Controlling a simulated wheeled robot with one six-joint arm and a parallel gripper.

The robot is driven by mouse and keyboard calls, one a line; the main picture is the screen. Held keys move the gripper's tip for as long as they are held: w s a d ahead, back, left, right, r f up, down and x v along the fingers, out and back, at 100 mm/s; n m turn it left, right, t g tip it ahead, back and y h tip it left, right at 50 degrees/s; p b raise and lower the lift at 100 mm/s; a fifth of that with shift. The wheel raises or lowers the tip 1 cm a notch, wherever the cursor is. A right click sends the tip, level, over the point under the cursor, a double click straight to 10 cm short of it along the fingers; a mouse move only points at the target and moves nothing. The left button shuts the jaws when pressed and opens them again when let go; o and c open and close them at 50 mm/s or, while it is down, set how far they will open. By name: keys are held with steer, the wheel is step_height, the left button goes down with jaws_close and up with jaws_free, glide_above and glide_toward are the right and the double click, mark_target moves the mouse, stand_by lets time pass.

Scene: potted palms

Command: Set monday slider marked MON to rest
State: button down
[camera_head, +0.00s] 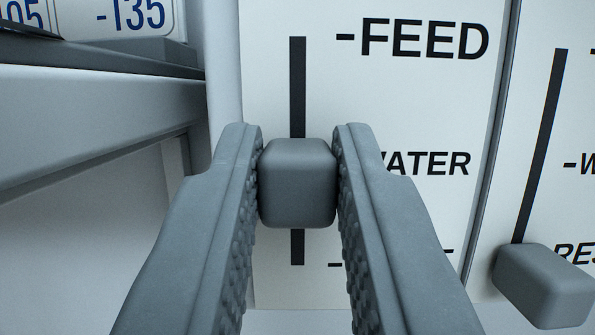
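A grey block-shaped slider knob (298,184) sits on a dark vertical slot (297,85) in a white panel. The knob is around the middle of the slot, about level with the WATER label (435,163). FEED (412,40) is printed above; the lowest label is mostly hidden by my right finger. My gripper (298,165) has one finger on each side of the knob, both appearing to touch it. No MON mark shows in this view.
A second panel at right has its own slot (540,145) and a grey knob (545,285) low down beside a partly visible REST label. A grey ledge (100,110) juts out at left, below a plate with numbers (135,17).

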mark_target(298, 247)
steer(key=shift+f, duration=2.55)
steer(key=c, duration=1.3)
jaws_free()
steer(key=shift+s, duration=0.1)
steer(key=shift+s, duration=0.15)
steer(key=v, duration=1.7)
steer(key=shift+f, duration=0.1)
